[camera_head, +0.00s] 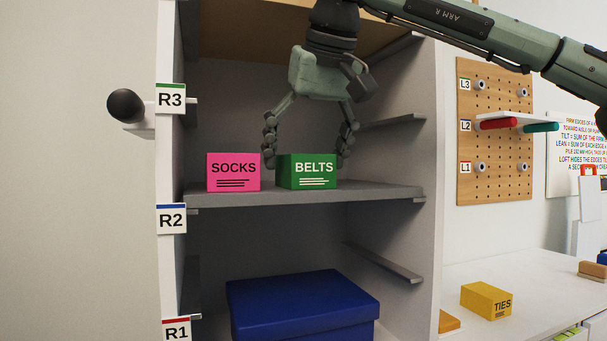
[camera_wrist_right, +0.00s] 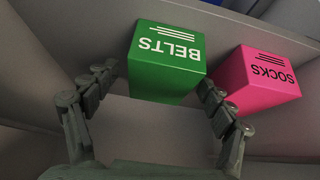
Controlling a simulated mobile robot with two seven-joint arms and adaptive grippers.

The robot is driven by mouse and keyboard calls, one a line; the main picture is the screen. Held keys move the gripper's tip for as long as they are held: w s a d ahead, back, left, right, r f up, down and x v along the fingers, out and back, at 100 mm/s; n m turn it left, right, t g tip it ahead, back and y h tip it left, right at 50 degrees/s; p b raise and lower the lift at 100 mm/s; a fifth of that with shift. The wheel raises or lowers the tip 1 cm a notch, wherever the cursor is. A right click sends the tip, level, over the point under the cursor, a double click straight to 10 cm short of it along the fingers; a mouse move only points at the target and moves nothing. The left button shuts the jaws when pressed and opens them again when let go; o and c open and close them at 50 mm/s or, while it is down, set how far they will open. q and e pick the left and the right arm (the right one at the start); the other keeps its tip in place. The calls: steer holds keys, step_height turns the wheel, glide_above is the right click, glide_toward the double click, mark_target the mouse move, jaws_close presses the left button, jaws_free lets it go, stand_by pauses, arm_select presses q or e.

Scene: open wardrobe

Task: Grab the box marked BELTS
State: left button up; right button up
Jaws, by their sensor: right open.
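The green box marked BELTS (camera_head: 308,171) stands on the grey shelf by the R2 label. My right gripper (camera_head: 309,160) comes down from above with its fingers spread, one on each side of this box. The left finger reaches into the narrow gap beside the pink box. In the right wrist view the green box (camera_wrist_right: 166,62) lies ahead between the open fingertips (camera_wrist_right: 153,85), upside down in the picture. I cannot tell whether a finger touches it. My left gripper is not in view.
The pink SOCKS box (camera_head: 233,172) stands close to the left of the green box. The shelf (camera_head: 380,192) is bare to the right. A blue lidded box (camera_head: 302,298) sits below. A yellow TIES box (camera_head: 486,301) stands on the white counter at right.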

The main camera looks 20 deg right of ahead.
steer(key=shift+w+f, duration=0.45)
steer(key=shift+f, duration=0.15)
steer(key=shift+c, duration=0.6)
steer(key=c, duration=1.2)
steer(key=shift+r, duration=0.1)
